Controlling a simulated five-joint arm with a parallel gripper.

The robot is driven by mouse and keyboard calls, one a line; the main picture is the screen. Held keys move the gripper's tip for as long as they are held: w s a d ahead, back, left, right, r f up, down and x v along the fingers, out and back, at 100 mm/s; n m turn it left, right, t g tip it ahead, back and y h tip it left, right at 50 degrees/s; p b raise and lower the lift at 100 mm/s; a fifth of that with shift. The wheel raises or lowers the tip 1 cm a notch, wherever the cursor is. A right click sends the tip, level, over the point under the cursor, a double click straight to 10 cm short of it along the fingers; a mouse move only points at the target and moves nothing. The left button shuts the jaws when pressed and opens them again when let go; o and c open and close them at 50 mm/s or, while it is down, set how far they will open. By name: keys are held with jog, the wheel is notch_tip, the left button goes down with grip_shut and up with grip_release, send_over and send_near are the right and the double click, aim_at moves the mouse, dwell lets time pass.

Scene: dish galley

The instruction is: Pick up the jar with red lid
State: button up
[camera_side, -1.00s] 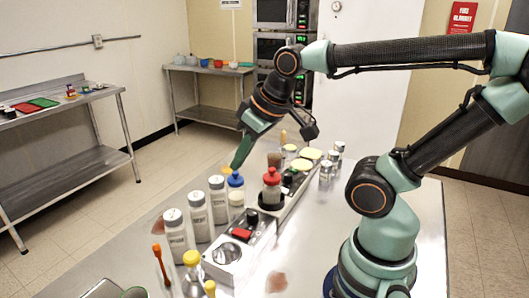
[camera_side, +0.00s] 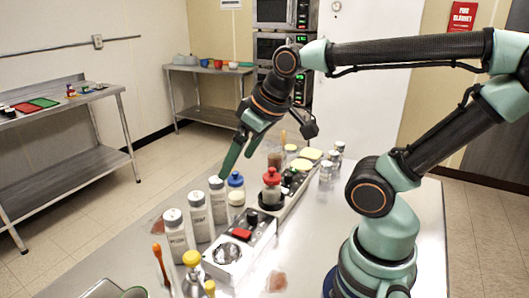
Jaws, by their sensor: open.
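The jar with the red lid (camera_side: 271,190) stands upright on the steel counter, in a dark round holder at the near end of a narrow grey rack. Its body looks clear or pale under the red lid. My gripper (camera_side: 236,166) is up and to the left of it in the picture, pointing down. Two green fingers show apart, with nothing between them. The fingertips are near the tops of a grey-lidded shaker (camera_side: 217,202) and a blue-lidded jar (camera_side: 236,190). Whether they touch either one I cannot tell.
Several grey-lidded shakers line the left, with a yellow-topped bottle (camera_side: 192,272) at the front. A white box with a red switch (camera_side: 238,250) stands in front of the red-lidded jar. Small jars (camera_side: 326,175) stand to the right.

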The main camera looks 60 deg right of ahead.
jog(key=w+d+n+g, duration=0.2)
jog(key=d+n+g, duration=0.1)
jog(key=d+n, duration=0.45)
jog(key=n+g, duration=0.3)
jog(key=n, duration=0.4)
send_near(272, 173)
jog(key=shift+w+d+f, duration=0.3)
jog(key=shift+d+f, duration=0.1)
jog(key=shift+f, duration=0.05)
jog(key=f, duration=1.2)
jog(key=shift+s, duration=0.2)
jog(key=c, duration=1.5)
jog(key=shift+r, duration=0.1)
grip_shut()
